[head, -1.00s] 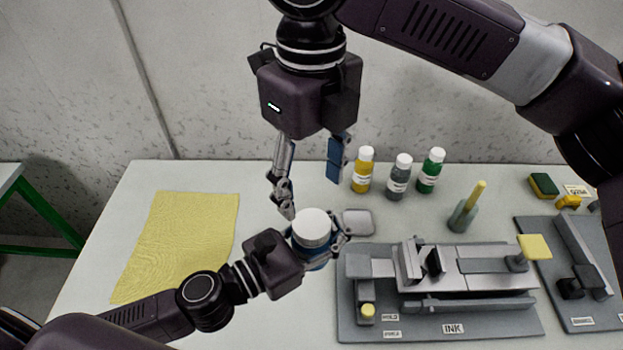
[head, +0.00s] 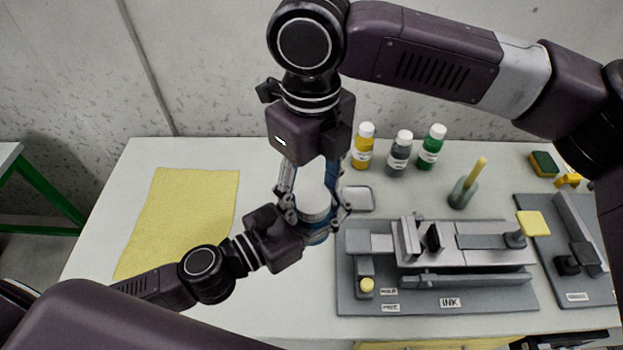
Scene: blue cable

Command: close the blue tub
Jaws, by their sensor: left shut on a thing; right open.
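The blue tub (head: 317,238) is upright near the middle of the head view, with a white lid (head: 313,203) on its top. Whether the lid is screwed tight cannot be told. My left gripper (head: 316,222) comes in from the left and is shut on the tub, its fingers around the tub's side. My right gripper (head: 311,188) points down from above, with its open fingers on either side of the white lid. Its fingers overlap the lid's edges in the picture, and contact cannot be told. The tub's base is partly hidden.
A yellow cloth (head: 180,220) lies at the left. Yellow (head: 362,146), grey (head: 399,154) and green (head: 431,147) bottles stand behind. A small grey tray (head: 357,199) sits right of the tub. The ink fixture (head: 440,303) fills the right front; a brush pot (head: 461,194) stands behind it.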

